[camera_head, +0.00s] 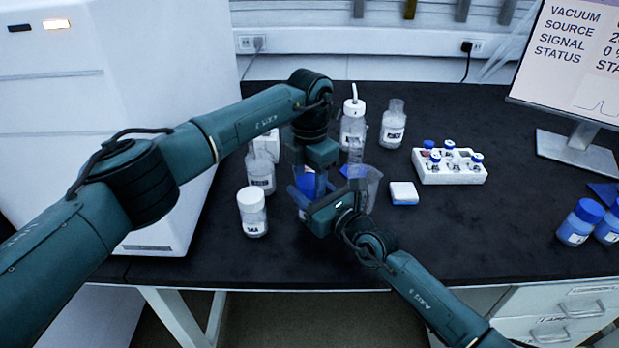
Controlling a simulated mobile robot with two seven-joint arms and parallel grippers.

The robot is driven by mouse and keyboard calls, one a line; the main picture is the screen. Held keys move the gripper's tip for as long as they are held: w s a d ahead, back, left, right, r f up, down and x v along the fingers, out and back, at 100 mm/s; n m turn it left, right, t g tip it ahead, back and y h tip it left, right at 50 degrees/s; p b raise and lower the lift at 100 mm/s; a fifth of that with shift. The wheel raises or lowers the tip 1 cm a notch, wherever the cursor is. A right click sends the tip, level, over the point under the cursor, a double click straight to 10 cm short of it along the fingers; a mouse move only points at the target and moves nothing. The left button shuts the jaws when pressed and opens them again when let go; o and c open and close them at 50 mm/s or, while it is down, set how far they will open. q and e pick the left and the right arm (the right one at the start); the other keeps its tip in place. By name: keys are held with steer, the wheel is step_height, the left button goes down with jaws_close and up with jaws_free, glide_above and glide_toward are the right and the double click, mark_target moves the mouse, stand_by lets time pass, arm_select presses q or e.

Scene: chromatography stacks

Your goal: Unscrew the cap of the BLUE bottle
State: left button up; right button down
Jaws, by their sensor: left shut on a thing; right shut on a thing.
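The bottle with the blue cap (308,184) stands near the front left of the black bench, mostly hidden between my two grippers. My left gripper (312,175) reaches down from above and is shut on the blue cap. My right gripper (306,203) comes in from the front right and is shut on the bottle's body below the cap. The fingertips and most of the bottle's label are hidden. I cannot tell whether the cap has turned.
White-capped bottles (252,213) stand close on the left. A wash bottle (352,130), a clear bottle (393,125) and a beaker (371,185) stand behind and right. A white vial rack (450,168) and blue bottles (577,226) are farther right. The front middle bench is clear.

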steer(key=shift+w+d, duration=0.1)
stand_by(0.7)
arm_select(q)
steer(key=o, duration=1.1)
step_height(320, 180, up, 4)
steer(key=shift+r, duration=0.25)
steer(key=shift+c, duration=0.4)
step_height(320, 180, up, 2)
steer(key=shift+r+m, duration=0.15)
steer(key=shift+m, duration=1.05)
steer(key=shift+c, duration=0.2)
steer(key=shift+r+m, duration=0.35)
steer(key=shift+m, duration=0.35)
step_height(320, 180, down, 8)
steer(key=shift+r, duration=0.25)
